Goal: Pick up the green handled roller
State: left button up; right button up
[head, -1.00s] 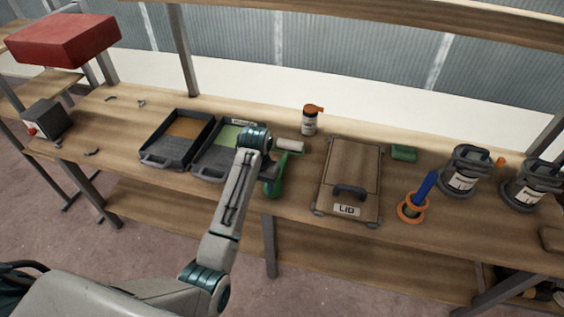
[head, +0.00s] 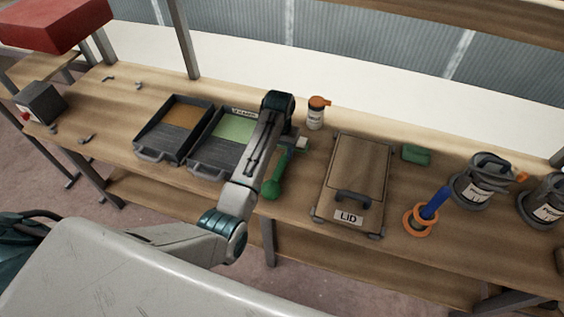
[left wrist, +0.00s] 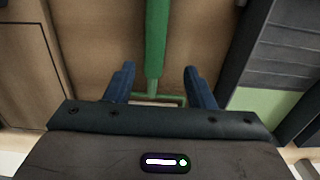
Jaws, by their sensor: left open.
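The green handled roller (head: 273,183) lies on the workbench between the tray with green in it and the lidded box. In the head view my left arm covers part of it. My left gripper (head: 290,140) is over the roller's far end, near its pale roller part. In the left wrist view the green handle (left wrist: 156,45) runs down between the two blue fingers of the gripper (left wrist: 158,82). The fingers are open, with a gap on each side of the handle. The roller part is mostly hidden behind the gripper body. My right gripper does not show.
A tray with green (head: 200,168) and a tray with orange-brown (head: 151,150) stand to the left. The box lid marked LID (head: 352,170) lies close on the right. An orange-capped bottle (head: 316,117) stands behind. Dark cans (head: 487,190) are further right.

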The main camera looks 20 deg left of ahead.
aim_at(283, 160)
pick_arm(q)
jog(key=shift+f, duration=0.6)
jog(key=f, duration=0.1)
jog(key=f+p, duration=0.2)
jog(key=f, duration=0.1)
jog(key=shift+w+d+f, duration=0.1)
jog(key=shift+w+d, duration=0.3)
jog(key=shift+f, duration=0.55)
grip_shut()
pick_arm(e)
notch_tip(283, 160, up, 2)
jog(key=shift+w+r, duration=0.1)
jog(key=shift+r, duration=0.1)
